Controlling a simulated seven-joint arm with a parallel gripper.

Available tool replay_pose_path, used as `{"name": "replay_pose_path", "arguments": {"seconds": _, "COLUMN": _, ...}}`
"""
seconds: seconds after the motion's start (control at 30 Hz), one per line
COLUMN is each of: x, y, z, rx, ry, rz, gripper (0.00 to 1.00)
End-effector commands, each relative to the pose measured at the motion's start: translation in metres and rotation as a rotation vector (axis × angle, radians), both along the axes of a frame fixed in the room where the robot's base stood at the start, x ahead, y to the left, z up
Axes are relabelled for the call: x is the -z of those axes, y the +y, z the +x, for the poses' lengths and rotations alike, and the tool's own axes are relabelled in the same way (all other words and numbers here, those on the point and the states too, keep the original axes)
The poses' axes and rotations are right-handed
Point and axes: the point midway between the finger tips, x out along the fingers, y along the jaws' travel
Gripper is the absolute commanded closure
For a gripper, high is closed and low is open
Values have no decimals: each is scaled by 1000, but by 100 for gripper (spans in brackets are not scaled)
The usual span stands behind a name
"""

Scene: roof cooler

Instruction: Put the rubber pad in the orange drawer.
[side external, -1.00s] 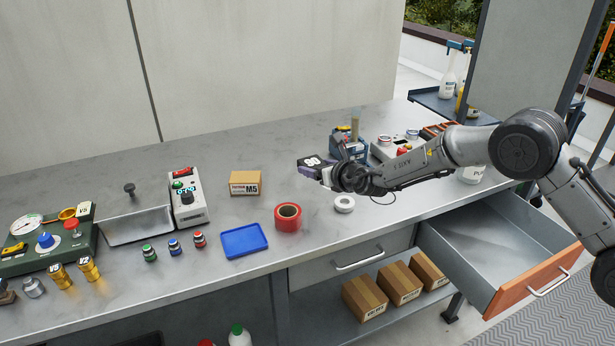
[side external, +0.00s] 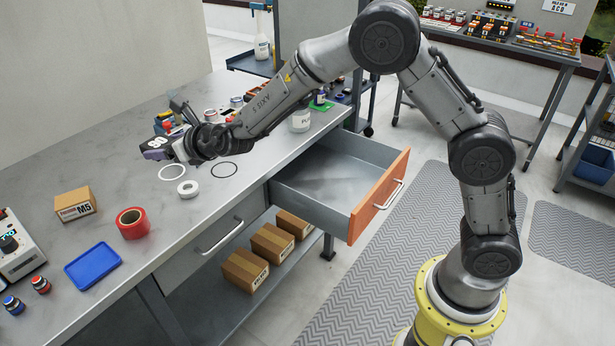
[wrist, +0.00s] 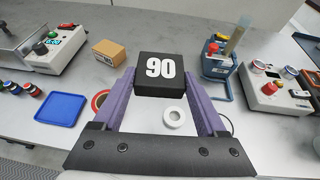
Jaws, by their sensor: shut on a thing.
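The rubber pad is a black block marked "90" (wrist: 159,75). It is clamped between the two purple fingers of my gripper (wrist: 160,85) in the wrist view. In the side view my gripper (side external: 165,148) holds the pad (side external: 155,143) above the back part of the bench. The orange drawer (side external: 379,196) is pulled open at the bench's right end, to the right of and below my gripper. Its grey inside looks empty.
On the bench (side external: 110,160) are a red tape roll (side external: 133,223), a white ring (side external: 188,188), a blue tray (side external: 92,265) and an M5 box (side external: 75,204). A blue device (wrist: 217,60) stands near the gripper. Cartons (side external: 271,243) sit on the shelf below.

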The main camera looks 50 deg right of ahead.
Motion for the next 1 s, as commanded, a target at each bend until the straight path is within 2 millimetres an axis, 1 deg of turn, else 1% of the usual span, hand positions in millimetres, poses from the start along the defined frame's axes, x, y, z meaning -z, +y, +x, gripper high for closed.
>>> {"name": "replay_pose_path", "arguments": {"seconds": 0.03, "x": -12, "y": 0, "z": 1, "rx": 1, "ry": -5, "rz": 2, "gripper": 86}}
{"name": "replay_pose_path", "arguments": {"seconds": 0.1, "x": -25, "y": 0, "z": 0, "rx": 0, "ry": -5, "rz": 3, "gripper": 86}}
{"name": "replay_pose_path", "arguments": {"seconds": 0.17, "x": -22, "y": -15, "z": 4, "rx": 36, "ry": 1, "rz": 0, "gripper": 86}}
{"name": "replay_pose_path", "arguments": {"seconds": 0.37, "x": -26, "y": -60, "z": 11, "rx": 147, "ry": -1, "rz": 1, "gripper": 86}}
{"name": "replay_pose_path", "arguments": {"seconds": 0.4, "x": -28, "y": -73, "z": 13, "rx": 180, "ry": -1, "rz": 1, "gripper": 86}}
{"name": "replay_pose_path", "arguments": {"seconds": 0.47, "x": -29, "y": -92, "z": 14, "rx": 228, "ry": 0, "rz": 1, "gripper": 86}}
{"name": "replay_pose_path", "arguments": {"seconds": 0.5, "x": -30, "y": -109, "z": 15, "rx": 269, "ry": 0, "rz": 1, "gripper": 86}}
{"name": "replay_pose_path", "arguments": {"seconds": 0.57, "x": -32, "y": -135, "z": 15, "rx": 333, "ry": 0, "rz": 2, "gripper": 86}}
{"name": "replay_pose_path", "arguments": {"seconds": 0.63, "x": -34, "y": -168, "z": 13, "rx": 416, "ry": 0, "rz": 1, "gripper": 86}}
{"name": "replay_pose_path", "arguments": {"seconds": 0.67, "x": -34, "y": -183, "z": 11, "rx": 452, "ry": 1, "rz": 0, "gripper": 86}}
{"name": "replay_pose_path", "arguments": {"seconds": 0.7, "x": -35, "y": -203, "z": 8, "rx": 504, "ry": 1, "rz": 0, "gripper": 86}}
{"name": "replay_pose_path", "arguments": {"seconds": 0.77, "x": -36, "y": -232, "z": 2, "rx": 579, "ry": 2, "rz": -1, "gripper": 86}}
{"name": "replay_pose_path", "arguments": {"seconds": 0.8, "x": -36, "y": -251, "z": -3, "rx": 630, "ry": 1, "rz": 0, "gripper": 86}}
{"name": "replay_pose_path", "arguments": {"seconds": 0.87, "x": -37, "y": -280, "z": -12, "rx": 708, "ry": 1, "rz": 0, "gripper": 86}}
{"name": "replay_pose_path", "arguments": {"seconds": 0.9, "x": -37, "y": -298, "z": -19, "rx": 760, "ry": 2, "rz": 0, "gripper": 86}}
{"name": "replay_pose_path", "arguments": {"seconds": 0.97, "x": -37, "y": -326, "z": -30, "rx": 838, "ry": 2, "rz": 0, "gripper": 86}}
{"name": "replay_pose_path", "arguments": {"seconds": 1.0, "x": -36, "y": -343, "z": -39, "rx": 889, "ry": 2, "rz": 1, "gripper": 86}}
